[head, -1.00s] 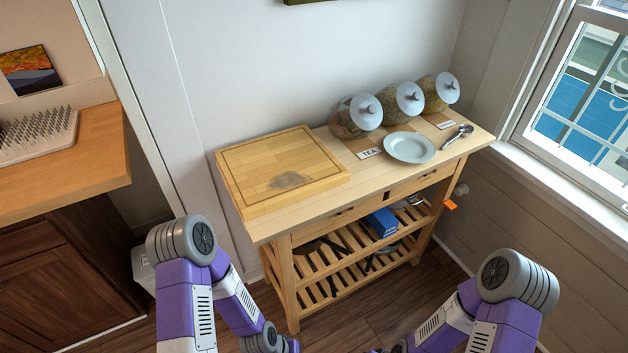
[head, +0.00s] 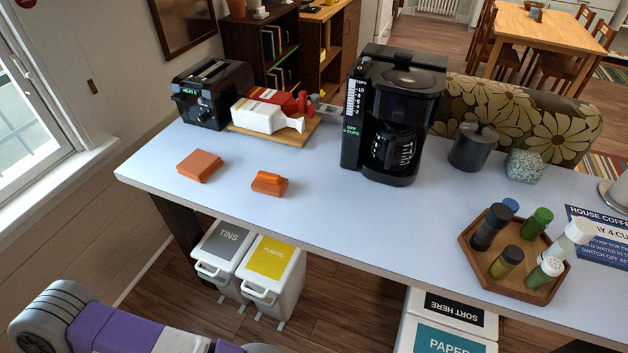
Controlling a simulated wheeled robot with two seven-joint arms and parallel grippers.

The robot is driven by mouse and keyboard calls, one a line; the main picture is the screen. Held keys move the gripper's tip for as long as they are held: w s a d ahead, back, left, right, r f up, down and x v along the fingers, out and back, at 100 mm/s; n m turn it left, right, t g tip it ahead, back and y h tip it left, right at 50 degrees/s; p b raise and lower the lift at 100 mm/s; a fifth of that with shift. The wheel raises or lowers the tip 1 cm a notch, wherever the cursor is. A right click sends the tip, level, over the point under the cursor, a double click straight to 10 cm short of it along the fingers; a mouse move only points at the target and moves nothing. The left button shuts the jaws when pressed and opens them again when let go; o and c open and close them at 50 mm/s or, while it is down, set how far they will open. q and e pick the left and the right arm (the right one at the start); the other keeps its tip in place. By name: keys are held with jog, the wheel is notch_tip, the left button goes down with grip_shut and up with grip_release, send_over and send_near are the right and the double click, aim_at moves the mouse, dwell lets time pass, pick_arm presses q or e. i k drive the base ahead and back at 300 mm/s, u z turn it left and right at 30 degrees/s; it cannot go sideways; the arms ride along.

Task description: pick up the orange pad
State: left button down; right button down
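Two orange things lie on the pale blue counter. One is a flat, square, orange-brown pad (head: 199,166) near the counter's left end. The other is a smaller orange block (head: 268,184) to its right, with a brighter, rounded orange part on top. I cannot tell for sure which one is the orange pad. They lie apart, with bare counter around both. Part of my purple and grey left arm shows at the lower left, below the counter. Neither of my grippers is in view.
Behind the pads stand a black toaster (head: 212,92), a wooden board (head: 271,135) with bottles on it, and a black coffee maker (head: 394,115). A wooden tray (head: 537,294) of shakers is at right. Bins (head: 275,277) stand under the counter (head: 340,209).

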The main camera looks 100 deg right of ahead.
aim_at(265, 183)
jog(key=u, duration=5.85)
jog(key=k, duration=1.05)
jog(key=u, duration=1.1)
